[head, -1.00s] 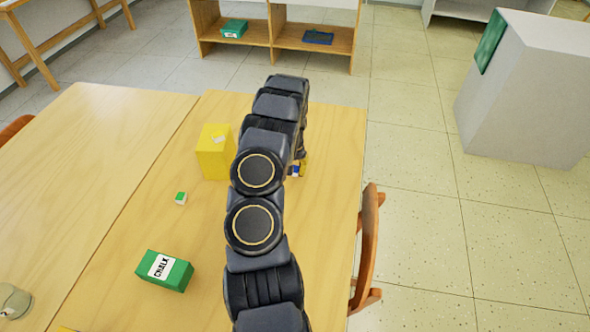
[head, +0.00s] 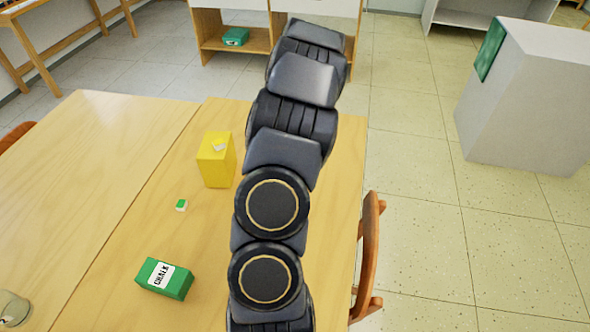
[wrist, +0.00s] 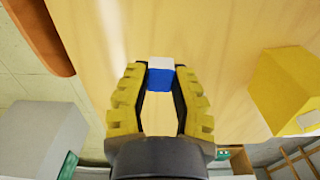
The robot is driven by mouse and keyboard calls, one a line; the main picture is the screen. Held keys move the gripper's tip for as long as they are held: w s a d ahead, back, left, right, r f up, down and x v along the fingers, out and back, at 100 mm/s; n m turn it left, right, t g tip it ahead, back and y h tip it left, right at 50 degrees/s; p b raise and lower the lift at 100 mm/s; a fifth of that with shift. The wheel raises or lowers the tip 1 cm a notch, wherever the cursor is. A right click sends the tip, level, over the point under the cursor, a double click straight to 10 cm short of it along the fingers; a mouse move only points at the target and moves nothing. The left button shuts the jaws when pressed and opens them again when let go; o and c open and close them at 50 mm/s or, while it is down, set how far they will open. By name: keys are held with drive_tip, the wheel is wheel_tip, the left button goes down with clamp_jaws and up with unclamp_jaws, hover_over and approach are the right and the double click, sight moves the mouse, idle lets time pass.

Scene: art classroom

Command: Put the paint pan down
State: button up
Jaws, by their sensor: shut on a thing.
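My gripper (wrist: 160,72) shows in the wrist view with its two yellow, ridged fingers shut on a small blue and white paint pan (wrist: 160,79). The pan sits between the fingertips, with its white part beyond its blue part. The pale wooden table (wrist: 165,25) fills the view behind it; I cannot tell how high above the tabletop the pan is. In the head view my arm hides the gripper and the pan. A similar small green and white pan (head: 181,205) lies on the table (head: 130,235) to the left of my arm.
A yellow box (head: 216,160) stands on the table just left of my arm. A green chalk box (head: 164,278) lies nearer, and a glass jar (head: 14,308) is at the lower left. A wooden chair (head: 369,255) stands at the right edge.

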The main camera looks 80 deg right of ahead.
drive_tip(key=a+r, duration=0.2)
drive_tip(key=a, duration=0.2)
drive_tip(key=w+r+n, duration=0.3)
drive_tip(key=w+r, duration=0.3)
drive_tip(key=w, duration=0.3)
drive_tip(key=w+r+n, duration=0.2)
drive_tip(key=w+r, duration=0.4)
drive_tip(key=w, duration=0.3)
hover_over(209, 141)
drive_tip(key=f, duration=0.8)
drive_tip(key=shift+s+a+f, duration=0.1)
drive_tip(key=shift+a+f, duration=0.2)
drive_tip(key=shift+a, duration=0.05)
drive_tip(key=shift+d+f, duration=0.35)
drive_tip(key=shift+f, duration=1.55)
drive_tip(key=shift+f, duration=0.1)
